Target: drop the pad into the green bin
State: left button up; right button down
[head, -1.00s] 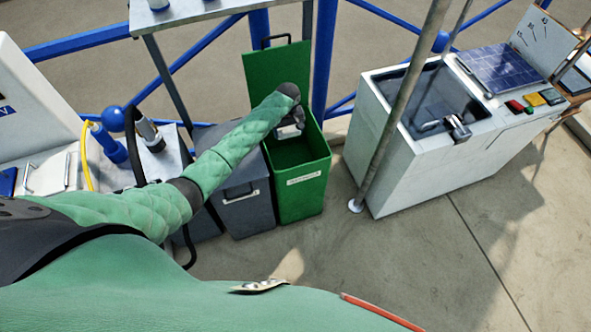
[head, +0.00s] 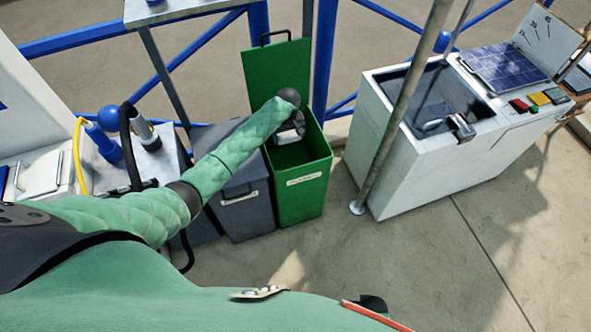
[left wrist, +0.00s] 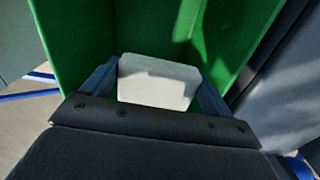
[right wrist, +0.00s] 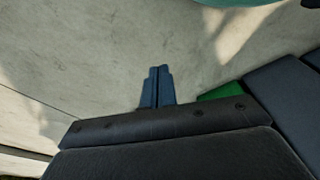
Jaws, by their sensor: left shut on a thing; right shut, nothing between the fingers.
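The green bin (head: 301,187) stands with its lid raised at the back, and its mouth is open. My left gripper (head: 290,138) is over the mouth of the bin. In the left wrist view, the left gripper (left wrist: 158,88) is shut on a pale, white-grey pad (left wrist: 158,82), with green bin walls (left wrist: 85,30) around it. In the head view my arm and hand cover most of the pad. My right gripper (right wrist: 157,88) is shut and empty above the pale floor. A green corner of the bin (right wrist: 222,92) shows beside it.
A dark grey bin (head: 243,200) stands close to the left of the green bin. A metal pole (head: 398,110) and a white sink cabinet (head: 420,150) stand to the right. Blue rails run behind. The floor in front is clear.

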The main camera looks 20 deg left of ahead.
pick_arm(q)
jog(key=o, duration=0.9)
jog(key=shift+o, duration=0.2)
jog(key=shift+r, duration=0.1)
jog(key=shift+r, duration=0.3)
jog(key=shift+r+b, duration=0.9)
jog(key=shift+r, duration=2.6)
pick_arm(e)
jog(key=shift+w+a+r, duration=0.1)
jog(key=shift+a+r, duration=0.05)
jog(key=shift+r, duration=0.6)
jog(key=shift+w+a+r, duration=0.1)
jog(key=shift+a+r, duration=0.1)
jog(key=shift+r, duration=0.55)
jog(key=shift+a+r, duration=0.15)
jog(key=shift+r, duration=0.6)
